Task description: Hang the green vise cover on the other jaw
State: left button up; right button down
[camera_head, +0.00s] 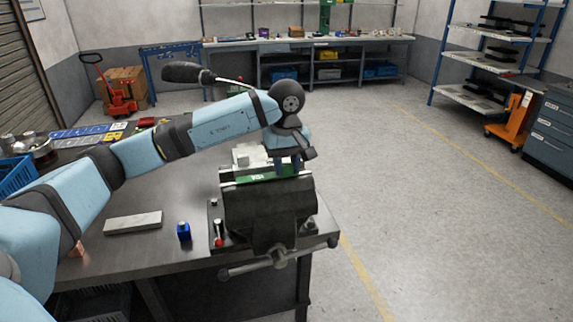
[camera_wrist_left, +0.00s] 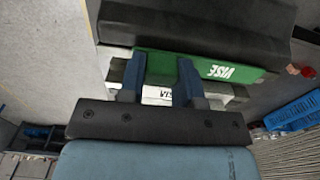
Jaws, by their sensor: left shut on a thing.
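The dark vise (camera_head: 262,212) is mounted at the table's front right corner. The green vise cover (camera_head: 258,178), with white lettering, lies along the back of the dark front jaw. In the left wrist view the cover (camera_wrist_left: 228,70) runs along the dark jaw's edge (camera_wrist_left: 200,22), with pale grey vise parts on its other side. My left gripper (camera_head: 290,168) comes down from above at the cover's right part and is shut on the cover. Its blue fingers also show in the left wrist view (camera_wrist_left: 160,80). Whether the cover rests on a jaw I cannot tell. My right gripper is not in view.
On the metal table (camera_head: 120,265) lie a pale flat bar (camera_head: 133,223), a small blue item (camera_head: 184,232) and a red-tipped item (camera_head: 219,238) close to the vise. A dark-handled tool (camera_head: 185,73) shows behind my left arm. Open floor lies right of the table.

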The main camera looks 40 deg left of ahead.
pick_arm(q)
jog(key=shift+f, duration=0.1)
dwell(0.3)
jog(key=o, duration=1)
jog(key=shift+r+p, duration=1.9)
jog(key=shift+r, duration=2.15)
